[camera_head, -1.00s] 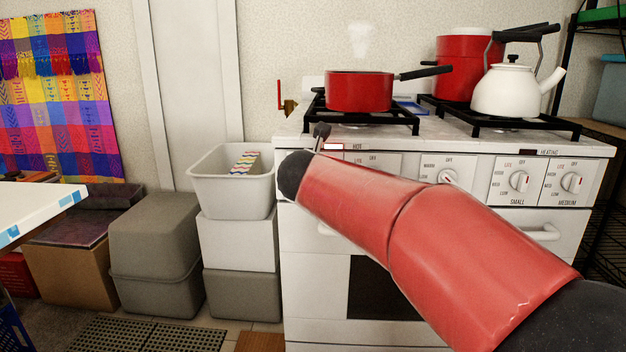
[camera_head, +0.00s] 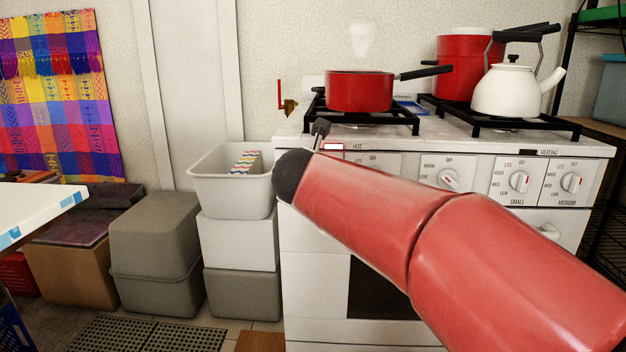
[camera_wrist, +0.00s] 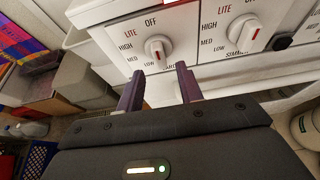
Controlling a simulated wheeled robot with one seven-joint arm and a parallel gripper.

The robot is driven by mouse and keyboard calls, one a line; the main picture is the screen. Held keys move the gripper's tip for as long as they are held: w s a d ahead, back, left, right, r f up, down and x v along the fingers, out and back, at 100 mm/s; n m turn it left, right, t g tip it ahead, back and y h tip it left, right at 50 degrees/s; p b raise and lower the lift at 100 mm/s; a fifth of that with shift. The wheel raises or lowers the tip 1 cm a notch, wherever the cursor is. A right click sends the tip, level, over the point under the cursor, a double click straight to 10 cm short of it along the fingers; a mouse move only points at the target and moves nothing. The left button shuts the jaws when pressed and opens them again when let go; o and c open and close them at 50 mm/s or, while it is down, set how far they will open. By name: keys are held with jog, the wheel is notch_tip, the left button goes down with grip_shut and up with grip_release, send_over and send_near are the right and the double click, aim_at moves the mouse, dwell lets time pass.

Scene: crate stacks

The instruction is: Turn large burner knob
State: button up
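The large burner knob (camera_wrist: 158,48) is white with a red mark. In the wrist view it sits on the white control panel below the word OFF, with LITE, HIGH, MED and LOW at its left. Its name label is partly hidden. My gripper (camera_wrist: 159,70) is open, its two purple-grey fingers apart and empty. The knob lies ahead of the fingertips, between them in the picture, and I see no contact.
A second knob (camera_wrist: 247,36) is close on the right. The white stove (camera_head: 300,230) has more knobs further right, a red pot (camera_head: 358,91) and a white kettle (camera_head: 505,92) on top. Stacked crates (camera_head: 235,240) stand left of the stove.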

jog(key=shift+v, duration=2)
jog(key=s+d+r+n+t+y, duration=0.3)
jog(key=r+n, duration=0.2)
jog(key=n, duration=0.7)
jog(key=s+d+f+n+g+h, duration=0.1)
jog(key=s+d+f+n+g, duration=0.4)
jog(key=s+f+n, duration=0.7)
jog(key=s+d+f+n+g+h+p, duration=0.1)
jog(key=s+d+f+n+g, duration=0.5)
jog(key=s+d+f+n, duration=0.4)
notch_tip(320, 180, down, 2)
jog(key=s+n, duration=0.2)
jog(key=shift+s+d+h+p, duration=0.15)
jog(key=shift+s+h+p, duration=0.15)
jog(key=shift+s, duration=0.05)
